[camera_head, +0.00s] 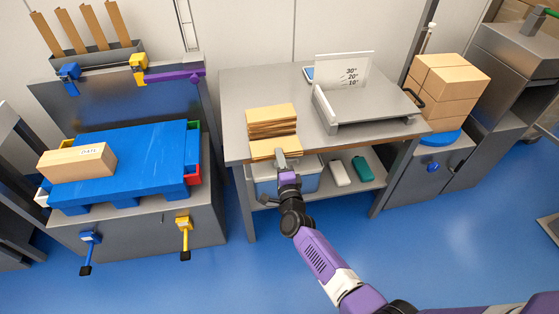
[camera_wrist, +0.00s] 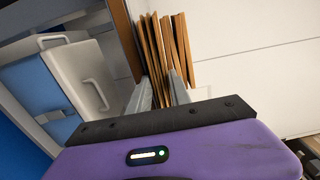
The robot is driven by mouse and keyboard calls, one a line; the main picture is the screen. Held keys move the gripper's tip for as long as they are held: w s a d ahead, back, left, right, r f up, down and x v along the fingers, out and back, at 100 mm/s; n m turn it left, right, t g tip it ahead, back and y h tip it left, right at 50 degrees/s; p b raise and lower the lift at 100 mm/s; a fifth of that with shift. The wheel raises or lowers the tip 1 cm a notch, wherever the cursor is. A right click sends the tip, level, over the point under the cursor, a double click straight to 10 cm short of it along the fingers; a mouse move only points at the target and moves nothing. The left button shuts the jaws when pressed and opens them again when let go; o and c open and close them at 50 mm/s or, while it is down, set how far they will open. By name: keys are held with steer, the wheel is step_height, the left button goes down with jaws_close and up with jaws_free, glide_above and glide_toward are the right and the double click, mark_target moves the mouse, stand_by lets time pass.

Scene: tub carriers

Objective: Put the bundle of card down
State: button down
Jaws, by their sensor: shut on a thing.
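My gripper (camera_head: 283,160) is at the front edge of the grey table (camera_head: 233,134). It is shut on a bundle of brown card (camera_head: 266,148), which shows as a thin flat piece at that edge, just in front of a taller stack of brown card (camera_head: 270,116). In the wrist view the gripper fingers (camera_wrist: 163,92) have brown card sheets (camera_wrist: 163,45) between and beyond them, seen edge-on and slightly fanned. I cannot tell whether the held bundle touches the table or the stack.
A grey stand with an angle-marked white panel (camera_head: 343,72) is on the table's right. A bin (camera_head: 305,181), a white tub (camera_head: 339,173) and a green tub (camera_head: 362,169) are on the shelf below. A blue pallet (camera_head: 150,155) with a carton (camera_head: 77,162) is left.

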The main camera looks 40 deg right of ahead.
steer(key=shift+f, duration=0.1)
steer(key=c, duration=1.2)
jaws_free()
steer(key=p+v, duration=0.1)
steer(key=v, duration=1.1)
steer(key=shift+p, duration=0.35)
steer(key=s+a+r+n+t+y, duration=0.1)
steer(key=s+a+r+n+y, duration=0.2)
steer(key=s+a+n, duration=0.5)
steer(key=s+a+r+n+t+y, duration=0.1)
steer(key=s+a+r+n+y, duration=0.3)
steer(key=s, duration=0.6)
steer(key=s+a+r+n+y, duration=0.1)
steer(key=s+a+r+n, duration=0.1)
steer(key=s+r+n, duration=0.2)
steer(key=s+a+r+n+g+y, duration=0.1)
steer(key=s+a+r+n, duration=0.1)
steer(key=s+r+n, duration=0.1)
steer(key=s+a+r+n+g+y, duration=0.1)
steer(key=s+a+r+n, duration=0.1)
steer(key=s+r+n, duration=0.2)
steer(key=shift+s+a+r+n, duration=0.15)
steer(key=shift+s+r+n, duration=0.2)
steer(key=shift+s+n, duration=0.4)
